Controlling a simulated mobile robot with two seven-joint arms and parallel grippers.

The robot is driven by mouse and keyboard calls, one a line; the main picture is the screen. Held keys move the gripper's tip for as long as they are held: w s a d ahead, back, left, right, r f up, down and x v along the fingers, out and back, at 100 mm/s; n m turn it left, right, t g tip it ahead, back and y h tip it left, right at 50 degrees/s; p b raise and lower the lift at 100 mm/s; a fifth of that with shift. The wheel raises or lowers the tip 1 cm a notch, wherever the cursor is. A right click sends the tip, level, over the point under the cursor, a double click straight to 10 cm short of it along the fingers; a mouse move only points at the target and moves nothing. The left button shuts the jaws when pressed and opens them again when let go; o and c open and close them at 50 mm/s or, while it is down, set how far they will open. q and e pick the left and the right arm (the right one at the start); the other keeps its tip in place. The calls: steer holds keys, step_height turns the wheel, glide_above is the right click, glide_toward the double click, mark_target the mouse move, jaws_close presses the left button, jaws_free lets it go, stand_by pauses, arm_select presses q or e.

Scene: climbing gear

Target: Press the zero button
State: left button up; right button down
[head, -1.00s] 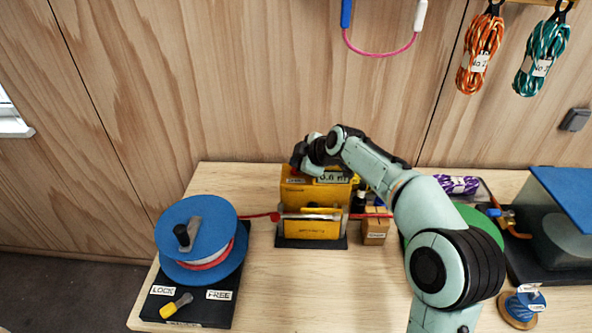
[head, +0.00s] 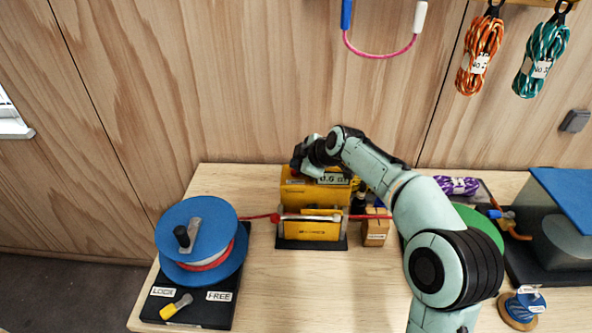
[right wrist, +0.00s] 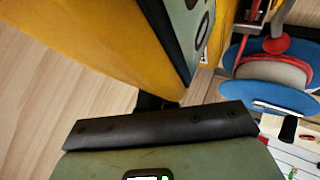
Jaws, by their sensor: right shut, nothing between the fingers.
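The yellow measuring counter (head: 288,195) stands at the back middle of the table, its display (head: 332,179) showing a short reading that is hard to make out. I cannot make out the zero button; my right gripper (head: 300,165) covers the left part of the counter's top. The right gripper is shut and empty, pointing down at or just above that top; contact cannot be told. My left gripper is out of view.
A red rope (head: 258,217) runs to the counter. A small wooden box (head: 375,232) stands right of it. The front middle table is clear.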

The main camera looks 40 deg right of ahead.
steer(key=shift+s+d+f, duration=0.1)
steer(key=shift+d+f, duration=0.1)
steer(key=shift+f, duration=0.4)
steer(key=r, duration=0.1)
steer(key=r+p, duration=0.1)
steer(key=r, duration=0.1)
steer(key=r+p, duration=0.1)
steer(key=shift+w+d+r, duration=0.1)
steer(key=shift+w+r, duration=0.2)
steer(key=shift+r, duration=0.1)
steer(key=shift+r+p, duration=0.4)
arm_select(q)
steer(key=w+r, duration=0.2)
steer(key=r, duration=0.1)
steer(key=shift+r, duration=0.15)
